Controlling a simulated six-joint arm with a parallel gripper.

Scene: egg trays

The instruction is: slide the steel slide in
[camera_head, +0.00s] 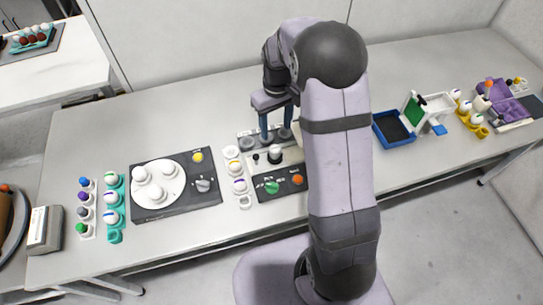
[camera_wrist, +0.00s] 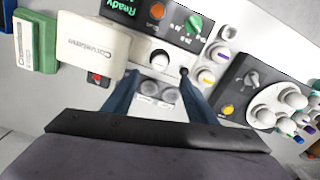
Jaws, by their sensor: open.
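The steel slide (camera_head: 264,165) is a pale plate on the front device, just behind its dark control panel. A black knob (camera_head: 256,156) stands at its left end and a white egg sits in a dark round seat (camera_head: 275,156) near its middle. In the wrist view the slide (camera_wrist: 146,69) lies beyond my fingertips, with the knob (camera_wrist: 184,72) close to the right finger's tip. My gripper (camera_head: 275,136) is open and empty, its two blue fingers pointing down behind the slide. I cannot tell whether a finger touches the knob.
The panel (camera_wrist: 178,18) has a green knob, an orange button and a lit "Ready" display. A cream box (camera_wrist: 100,42) stands beside the device. An egg tray (camera_head: 245,202) is left of it, then a dark candling unit (camera_head: 205,194) with eggs. A blue-black bin (camera_head: 393,130) is right.

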